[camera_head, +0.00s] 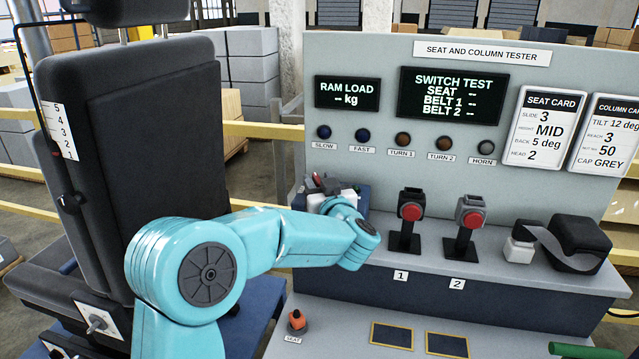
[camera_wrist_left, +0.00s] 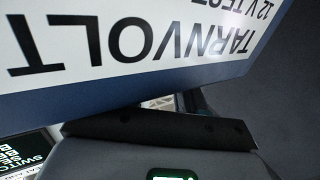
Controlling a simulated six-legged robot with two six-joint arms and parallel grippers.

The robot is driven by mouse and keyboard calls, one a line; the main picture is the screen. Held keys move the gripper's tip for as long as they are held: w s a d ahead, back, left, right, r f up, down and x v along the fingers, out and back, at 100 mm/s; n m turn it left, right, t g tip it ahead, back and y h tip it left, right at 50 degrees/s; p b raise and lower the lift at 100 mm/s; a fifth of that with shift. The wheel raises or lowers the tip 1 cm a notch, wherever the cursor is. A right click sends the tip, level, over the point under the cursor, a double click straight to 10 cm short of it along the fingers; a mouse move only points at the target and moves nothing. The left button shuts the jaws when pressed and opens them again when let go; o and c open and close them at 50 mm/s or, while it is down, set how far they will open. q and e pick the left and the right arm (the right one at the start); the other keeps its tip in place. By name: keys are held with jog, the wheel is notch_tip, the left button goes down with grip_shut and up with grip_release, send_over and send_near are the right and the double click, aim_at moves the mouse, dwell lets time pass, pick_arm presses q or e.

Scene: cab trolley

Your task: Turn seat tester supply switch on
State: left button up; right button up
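The seat and column tester (camera_head: 320,60) is a grey panel with two lit displays. A dark blue box, the supply (camera_head: 362,196), stands at the left end of its bench, mostly hidden behind my teal left arm. In the left wrist view the supply's white label (camera_wrist_left: 150,45), lettered TARNVOLT 12 V TEST, shows upside down and very close. My left gripper (camera_head: 322,185) is at the supply, small and partly covered by the arm. I cannot make out its fingertips, or whether they touch the supply. The supply switch cannot be clearly made out. My right gripper is out of view.
Two black stands with red buttons (camera_head: 411,212) (camera_head: 470,218) stand on the bench right of my arm. A black belt unit (camera_head: 578,245) is farther right. A black seat (camera_head: 140,130) stands at left. An orange-tipped SEAT lever (camera_head: 297,320) is at the front. Yellow rails run behind.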

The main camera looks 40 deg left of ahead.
pick_arm(q)
grip_shut()
jog(key=shift+s+a+f+m+t+h+b, duration=0.1)
jog(key=shift+s+a+m+t+h+b, duration=0.05)
jog(key=shift+m+t+h+b, duration=0.65)
jog(key=shift+s+a+f+m+t+h+b, duration=0.1)
jog(key=shift+m+t+h+b, duration=0.85)
jog(key=shift+t, duration=0.25)
jog(key=m+t+h+b, duration=0.1)
jog(key=m+h+b, duration=0.1)
jog(key=b, duration=0.1)
jog(key=shift+t+h, duration=0.25)
jog(key=shift+t, duration=0.15)
jog(key=shift+m+h+b, duration=0.25)
jog(key=shift+h+b, duration=0.1)
jog(key=shift+h, duration=0.05)
jog(key=shift+r, duration=0.2)
